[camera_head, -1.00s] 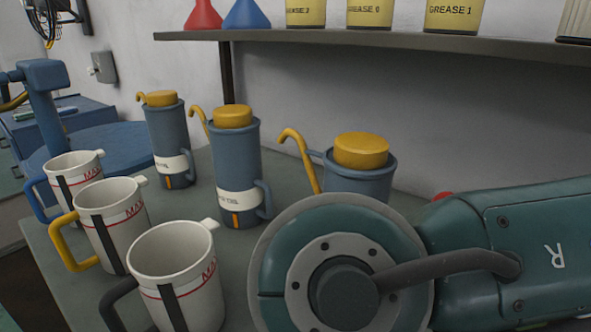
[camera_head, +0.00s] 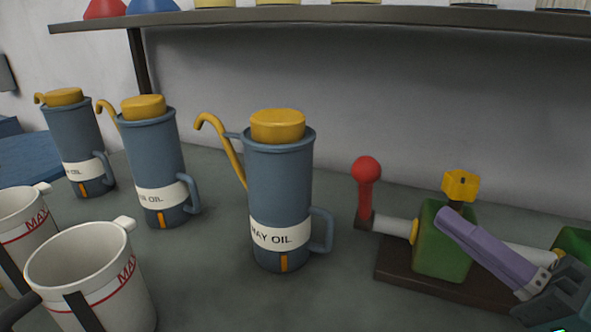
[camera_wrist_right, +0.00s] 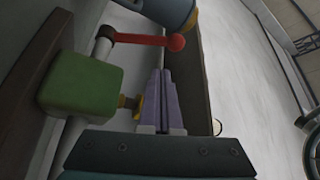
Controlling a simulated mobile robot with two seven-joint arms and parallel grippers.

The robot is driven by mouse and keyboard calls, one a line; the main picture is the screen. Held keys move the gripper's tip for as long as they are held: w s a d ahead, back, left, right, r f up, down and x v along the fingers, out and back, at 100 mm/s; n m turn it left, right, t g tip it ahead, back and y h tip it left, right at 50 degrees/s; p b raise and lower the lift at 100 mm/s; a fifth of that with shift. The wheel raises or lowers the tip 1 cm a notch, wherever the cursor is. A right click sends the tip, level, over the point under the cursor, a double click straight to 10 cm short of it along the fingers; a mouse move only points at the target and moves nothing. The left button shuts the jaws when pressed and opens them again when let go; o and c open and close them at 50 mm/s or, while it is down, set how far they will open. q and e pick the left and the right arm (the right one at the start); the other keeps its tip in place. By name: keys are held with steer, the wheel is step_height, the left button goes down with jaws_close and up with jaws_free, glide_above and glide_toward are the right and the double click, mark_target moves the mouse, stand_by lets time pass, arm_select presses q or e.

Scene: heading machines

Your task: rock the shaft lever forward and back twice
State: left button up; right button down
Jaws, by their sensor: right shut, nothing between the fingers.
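The shaft lever (camera_head: 366,188) is a red rod with a round red knob, standing upright at the left end of a pale shaft (camera_head: 393,226). The shaft passes through a green block (camera_head: 427,250) on a dark base. In the right wrist view the lever (camera_wrist_right: 150,40) lies beyond the fingertips. My right gripper (camera_head: 443,220), with purple fingers, crosses in front of the green block, to the right of the lever and apart from it. Its fingers are together and empty in the right wrist view (camera_wrist_right: 161,73). My left gripper is not in view.
A yellow knob (camera_head: 460,185) tops the green block. A blue oil can (camera_head: 280,190) stands left of the lever, with more cans and white mugs (camera_head: 95,275) farther left. A shelf (camera_head: 330,17) runs above. Bare bench lies between can and lever.

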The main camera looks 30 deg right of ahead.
mark_target(363, 189)
steer(key=x, duration=0.9)
steer(key=shift+w+p, duration=0.15)
steer(key=shift+p, duration=0.25)
steer(key=shift+a, duration=0.1)
steer(key=n+b, duration=0.1)
steer(key=s+a+f+n+y+b, duration=0.1)
steer(key=n+b, duration=0.1)
steer(key=a+f+n+t+y+b, duration=0.1)
steer(key=b, duration=0.1)
steer(key=shift+s+n, duration=0.3)
steer(key=shift+s, duration=0.1)
steer(key=shift+s+a+f+y, duration=0.15)
steer(key=shift+s+a+y, duration=0.15)
steer(key=shift+s+a, duration=0.15)
steer(key=shift+w, duration=0.1)
